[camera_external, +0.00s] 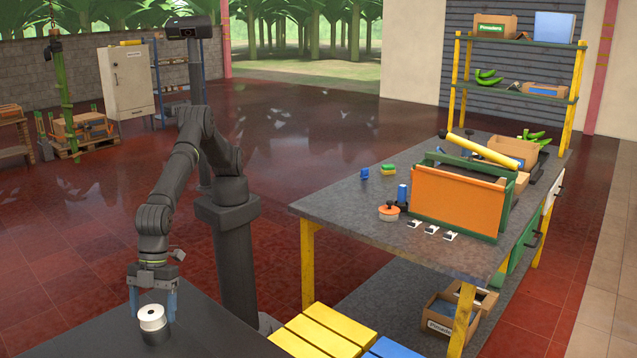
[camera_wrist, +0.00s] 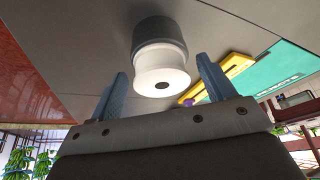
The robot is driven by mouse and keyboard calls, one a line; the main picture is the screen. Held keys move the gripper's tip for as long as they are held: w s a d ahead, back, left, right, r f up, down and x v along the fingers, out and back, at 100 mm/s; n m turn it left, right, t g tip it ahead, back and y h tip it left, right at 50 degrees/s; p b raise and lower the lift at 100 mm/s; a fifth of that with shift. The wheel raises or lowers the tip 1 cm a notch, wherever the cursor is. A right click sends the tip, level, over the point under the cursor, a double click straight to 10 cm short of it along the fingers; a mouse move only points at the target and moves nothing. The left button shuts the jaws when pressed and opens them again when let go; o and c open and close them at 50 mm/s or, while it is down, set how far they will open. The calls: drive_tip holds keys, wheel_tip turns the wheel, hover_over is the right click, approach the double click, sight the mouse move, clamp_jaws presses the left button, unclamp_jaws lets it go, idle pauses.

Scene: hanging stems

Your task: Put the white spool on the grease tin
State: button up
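The white spool (camera_external: 151,314) stands upright on a dark grey round tin (camera_external: 154,336), which I take as the grease tin, on the dark table at the bottom of the external view. In the wrist view the spool (camera_wrist: 161,78) shows its end face with a dark centre hole, and the grey tin (camera_wrist: 158,34) is directly beyond it. The two appear to be touching and roughly lined up. My gripper (camera_external: 152,310) points down over them, one blue finger on each side of the spool. In the wrist view, gaps show between both fingers and the spool, so the gripper is open.
Yellow slats (camera_external: 325,330) lie just to the right. A grey workbench (camera_external: 345,207) farther right holds an orange-sided tool box (camera_external: 458,203), small blocks and a round orange item.

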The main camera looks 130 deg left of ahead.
sight(149, 314)
drive_tip(key=shift+a+r, duration=0.1)
drive_tip(key=shift+r, duration=0.45)
drive_tip(key=v, duration=1.1)
drive_tip(key=shift+a, duration=0.15)
drive_tip(key=shift+s, duration=0.15)
drive_tip(key=x, duration=1.2)
drive_tip(key=shift+f, duration=0.25)
wheel_tip(149, 314, up, 3)
drive_tip(key=shift+r, duration=0.75)
